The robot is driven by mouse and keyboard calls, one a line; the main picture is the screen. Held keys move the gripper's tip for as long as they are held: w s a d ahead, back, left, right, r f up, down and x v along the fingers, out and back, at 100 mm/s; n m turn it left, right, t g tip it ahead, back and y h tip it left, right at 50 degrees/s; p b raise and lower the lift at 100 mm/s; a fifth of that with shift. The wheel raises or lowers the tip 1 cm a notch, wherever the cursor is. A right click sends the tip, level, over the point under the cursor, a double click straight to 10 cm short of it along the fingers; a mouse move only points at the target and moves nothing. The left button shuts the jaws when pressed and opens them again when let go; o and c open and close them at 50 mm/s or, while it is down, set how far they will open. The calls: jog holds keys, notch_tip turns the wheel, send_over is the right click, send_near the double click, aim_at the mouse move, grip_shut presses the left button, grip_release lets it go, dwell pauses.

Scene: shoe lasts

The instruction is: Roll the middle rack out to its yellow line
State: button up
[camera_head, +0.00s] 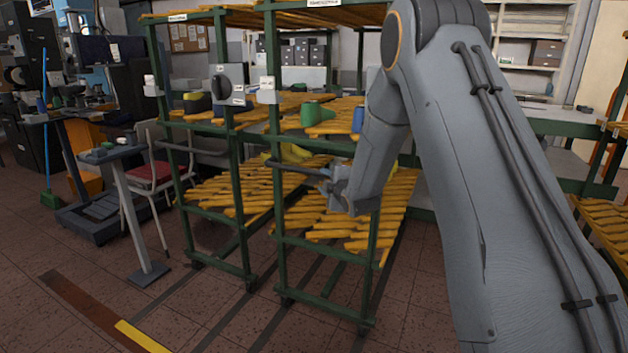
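The middle rack (278,205) is a green wheeled frame with slatted shelves of yellow shoe lasts, standing between a similar rack at left and one at the right edge. A dark horizontal bar (290,167) crosses its front. My gripper (328,184) is at the right part of this bar, at the rack's front. Its fingers are small and partly hidden, so I cannot tell whether they are closed on the bar. My arm hides the rack's upper right side. A yellow line (140,336) lies on the floor at bottom left, in front of the racks and apart from them.
The left rack (188,208) stands close beside the middle one. Dark tracks (268,325) run along the floor from under the racks toward the front. A small stand (130,205) and a red-seated chair (160,172) are at left. The floor in front is clear.

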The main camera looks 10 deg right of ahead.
aim_at(316, 174)
jog(key=shift+n+t+y, duration=0.3)
jog(key=shift+n+t, duration=0.2)
jog(key=shift+n, duration=0.2)
jog(key=x, duration=0.9)
jog(key=shift+w+a+r, duration=0.15)
jog(key=shift+w+r, duration=0.05)
grip_shut()
